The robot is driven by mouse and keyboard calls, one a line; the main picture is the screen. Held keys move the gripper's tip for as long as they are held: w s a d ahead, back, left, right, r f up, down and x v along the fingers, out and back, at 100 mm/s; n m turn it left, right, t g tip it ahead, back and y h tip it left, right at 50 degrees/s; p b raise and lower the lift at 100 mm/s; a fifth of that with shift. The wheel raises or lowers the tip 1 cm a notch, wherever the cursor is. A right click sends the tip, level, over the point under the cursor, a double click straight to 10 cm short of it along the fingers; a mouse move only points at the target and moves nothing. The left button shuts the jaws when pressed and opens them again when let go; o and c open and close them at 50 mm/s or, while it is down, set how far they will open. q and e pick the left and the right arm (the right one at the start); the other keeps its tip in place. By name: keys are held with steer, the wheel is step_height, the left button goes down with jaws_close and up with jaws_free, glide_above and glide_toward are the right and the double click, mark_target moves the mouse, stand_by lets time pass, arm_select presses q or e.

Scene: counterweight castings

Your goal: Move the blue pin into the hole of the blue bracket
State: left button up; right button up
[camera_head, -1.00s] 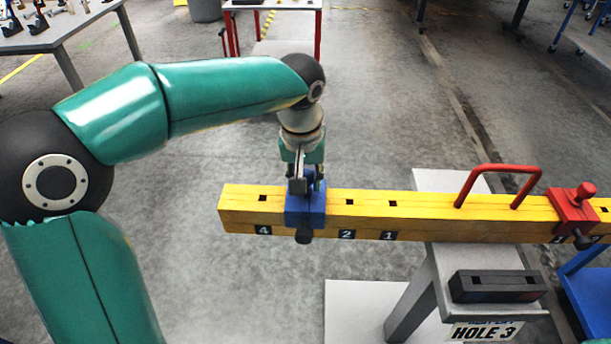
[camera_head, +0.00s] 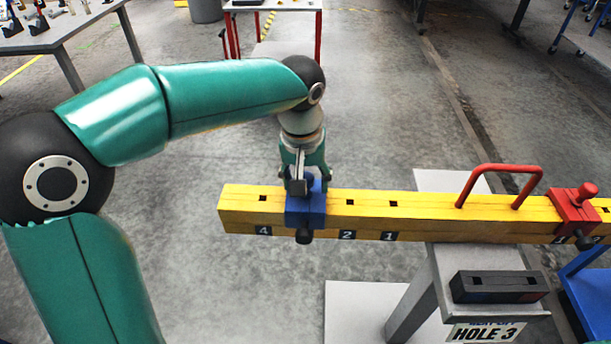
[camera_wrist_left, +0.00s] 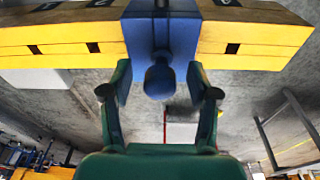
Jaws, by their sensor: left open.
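The blue bracket (camera_head: 304,212) sits around the yellow beam (camera_head: 262,210) between the labels 4 and 2. It also shows at the top of the left wrist view (camera_wrist_left: 180,35). The blue pin (camera_wrist_left: 159,80) has a round knob and appears to stand in the top of the bracket; its lower part is hidden. Its knob (camera_head: 309,182) partly shows below my gripper in the head view. My left gripper (camera_wrist_left: 159,93) is open, with one finger on each side of the knob and gaps between. In the head view the gripper (camera_head: 307,186) is directly above the bracket. My right gripper is not in view.
A red bracket (camera_head: 574,212) with a red pin sits further right on the beam, and a red handle (camera_head: 500,172) arches over it. A grey stand (camera_head: 436,275) supports the beam and has a "HOLE 3" sign (camera_head: 482,333). Open floor lies left of the beam.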

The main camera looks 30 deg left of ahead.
arm_select(q)
step_height(320, 180, up, 12)
steer(key=s, duration=0.1)
steer(key=shift+s+d, duration=0.15)
steer(key=shift+s, duration=0.2)
steer(key=shift+f, duration=0.15)
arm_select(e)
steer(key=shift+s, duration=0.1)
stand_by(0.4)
